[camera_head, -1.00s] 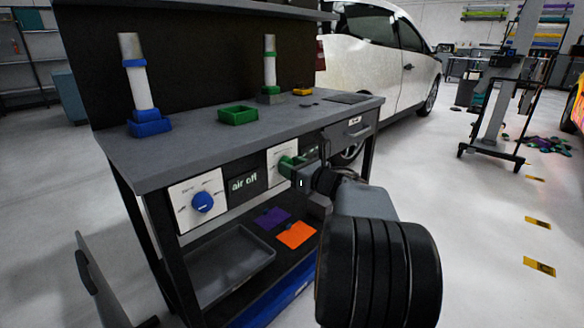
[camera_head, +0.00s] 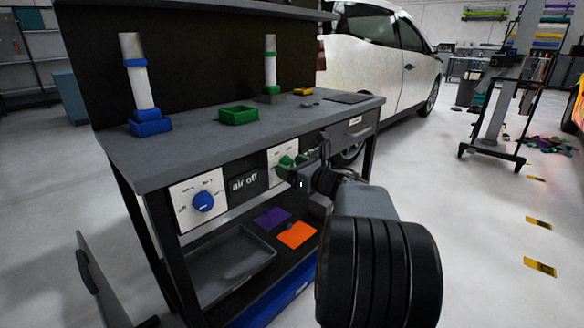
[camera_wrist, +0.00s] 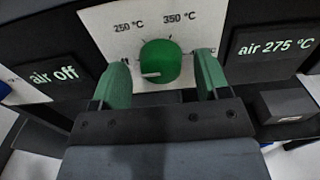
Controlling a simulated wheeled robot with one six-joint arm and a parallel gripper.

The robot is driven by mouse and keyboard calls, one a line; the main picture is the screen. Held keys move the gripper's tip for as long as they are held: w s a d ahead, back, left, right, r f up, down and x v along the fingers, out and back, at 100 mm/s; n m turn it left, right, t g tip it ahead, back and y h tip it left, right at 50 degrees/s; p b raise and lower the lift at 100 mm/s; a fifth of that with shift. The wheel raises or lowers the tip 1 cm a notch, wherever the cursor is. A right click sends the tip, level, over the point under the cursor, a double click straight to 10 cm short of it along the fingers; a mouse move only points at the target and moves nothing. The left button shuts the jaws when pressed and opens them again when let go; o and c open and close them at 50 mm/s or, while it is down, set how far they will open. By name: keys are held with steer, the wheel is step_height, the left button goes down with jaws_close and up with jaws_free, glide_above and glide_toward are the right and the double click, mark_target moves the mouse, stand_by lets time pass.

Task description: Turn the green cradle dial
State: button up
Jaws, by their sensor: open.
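The green dial (camera_wrist: 160,62) sits on a white plate (camera_wrist: 112,22) marked with temperatures, among them 250 °C and 350 °C. Its pale pointer line points to the left in the wrist view. My gripper (camera_wrist: 162,75) is open, with one green finger on each side of the dial and a visible gap at both sides. In the head view my gripper (camera_head: 290,165) is at the bench front over the right-hand plate (camera_head: 281,154), and the dial is mostly hidden there. A display right of the dial reads "air 275 °C" (camera_wrist: 277,48).
A blue dial (camera_head: 203,202) is on the left plate, beside an "air off" display (camera_head: 243,183). On the bench top are a green tray (camera_head: 238,115), a blue-based roll (camera_head: 140,85) and a green-based roll (camera_head: 269,65). A drawer (camera_head: 350,130) is at the right.

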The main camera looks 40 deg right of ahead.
steer(key=s+d+p, duration=0.2)
steer(key=s+p, duration=0.1)
steer(key=s, duration=1)
steer(key=shift+s+d, duration=0.2)
steer(key=shift+s, duration=0.1)
steer(key=w+a+r+m+g+h+p, duration=0.2)
steer(key=w+r+m+h+p, duration=0.25)
steer(key=r+m+p, duration=0.6)
steer(key=w+a+r+m+g+h+p, duration=0.15)
steer(key=w+r+m+h+p, duration=0.3)
steer(key=r+m+p, duration=0.55)
steer(key=s+a+r+m+g+y+p, duration=0.2)
steer(key=s+a+m+g+p, duration=0.3)
steer(key=a+m+p, duration=0.4)
steer(key=s+a+r+m+g+y+p, duration=0.3)
steer(key=s+a+m+p, duration=0.5)
steer(key=a, duration=0.5)
steer(key=g+y+p, duration=0.1)
steer(key=g+p, duration=0.1)
steer(key=shift+a+r+m+g, duration=0.25)
steer(key=shift+m+g, duration=0.1)
